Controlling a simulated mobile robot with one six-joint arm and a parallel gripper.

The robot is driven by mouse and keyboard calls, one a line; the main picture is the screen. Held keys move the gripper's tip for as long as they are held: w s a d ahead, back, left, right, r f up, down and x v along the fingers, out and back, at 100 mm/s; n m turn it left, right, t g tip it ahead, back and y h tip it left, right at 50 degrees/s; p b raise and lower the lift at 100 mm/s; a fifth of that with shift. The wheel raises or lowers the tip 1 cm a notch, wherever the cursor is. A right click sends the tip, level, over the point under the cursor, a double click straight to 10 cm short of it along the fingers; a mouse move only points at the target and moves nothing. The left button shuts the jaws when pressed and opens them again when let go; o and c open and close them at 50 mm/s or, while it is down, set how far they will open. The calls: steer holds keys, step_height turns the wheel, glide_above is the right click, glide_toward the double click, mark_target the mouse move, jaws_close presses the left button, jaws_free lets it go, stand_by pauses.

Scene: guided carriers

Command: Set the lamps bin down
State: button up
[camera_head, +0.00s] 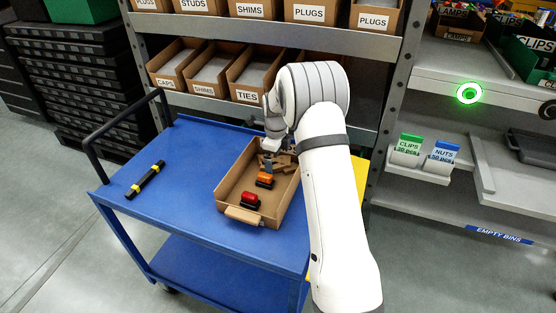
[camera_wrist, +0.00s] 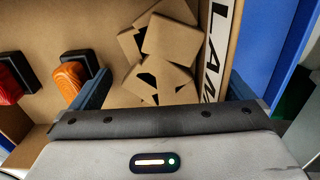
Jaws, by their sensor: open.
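The lamps bin, an open cardboard bin (camera_head: 242,215), sits on the blue cart top (camera_head: 185,195). Inside it are a red lamp (camera_head: 250,199), an orange lamp (camera_head: 265,180) and several brown cardboard pieces (camera_head: 282,162) at the far end. My gripper (camera_head: 270,154) is at the bin's far end, partly hidden by my arm. In the wrist view, my open gripper (camera_wrist: 168,92) has one finger inside the bin and the other beyond the labelled wall (camera_wrist: 215,60). The label is partly cut off. The orange lamp (camera_wrist: 72,80) is close to the inner finger.
A black and yellow bar (camera_head: 146,180) lies on the cart's left, with clear blue surface around it. A cart handle (camera_head: 92,148) rises at the left. Shelves with bins labelled ties (camera_head: 249,95) and plugs stand behind. A ring (camera_head: 469,93) glows green at the right.

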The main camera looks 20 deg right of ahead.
step_height(320, 180, up, 11)
steer(key=s+a+r+n, duration=0.2)
steer(key=s+r+n, duration=0.3)
steer(key=s+r, duration=0.15)
steer(key=s+a+n+t, duration=0.2)
steer(key=s+n, duration=1.8)
steer(key=s, duration=1)
steer(key=shift+s+a, duration=0.15)
steer(key=shift+a, duration=0.1)
steer(key=shift+r, duration=0.1)
